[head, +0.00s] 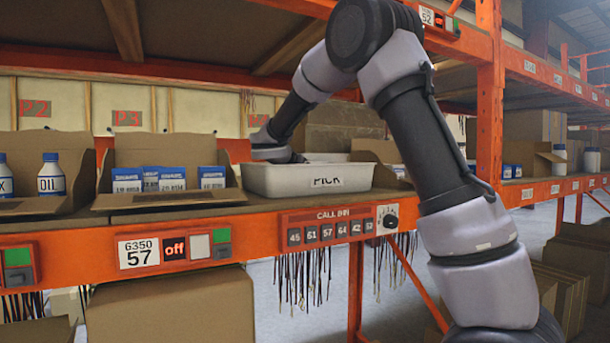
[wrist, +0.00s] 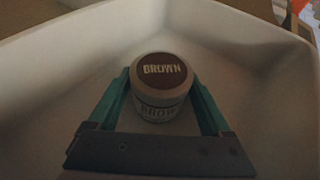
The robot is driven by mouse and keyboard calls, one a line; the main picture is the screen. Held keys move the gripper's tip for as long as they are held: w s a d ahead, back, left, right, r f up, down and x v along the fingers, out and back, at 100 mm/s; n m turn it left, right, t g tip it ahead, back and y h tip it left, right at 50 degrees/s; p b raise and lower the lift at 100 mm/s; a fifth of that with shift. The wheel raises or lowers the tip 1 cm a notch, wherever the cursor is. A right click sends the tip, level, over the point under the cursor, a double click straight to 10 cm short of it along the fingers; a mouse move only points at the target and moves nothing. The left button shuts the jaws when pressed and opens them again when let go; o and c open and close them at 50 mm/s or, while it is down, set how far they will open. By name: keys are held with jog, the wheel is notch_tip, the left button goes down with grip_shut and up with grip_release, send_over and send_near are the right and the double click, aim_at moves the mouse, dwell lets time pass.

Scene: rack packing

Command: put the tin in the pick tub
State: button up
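The tin is round with a brown lid marked BROWN (wrist: 162,80) and a pale labelled side. It stands upright between the two green fingers of my gripper (wrist: 160,88), which meet its sides. Behind and around it are the white walls of the pick tub (wrist: 75,62). I cannot tell whether its base touches the tub floor. In the head view the white tub marked PICK (head: 262,182) sits on the orange shelf, and my arm reaches down behind its front wall. The fingers and the tin are hidden there.
Left of the tub is an open carton of blue-and-white boxes (head: 172,178). Farther left is a carton with white bottles (head: 51,176). A brown carton (head: 378,152) stands to the right of the tub. An upper shelf beam (head: 200,72) runs above.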

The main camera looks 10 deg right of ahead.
jog(key=shift+o, duration=0.5)
jog(key=shift+r, duration=0.15)
jog(key=v, duration=1.2)
jog(key=shift+d, duration=0.15)
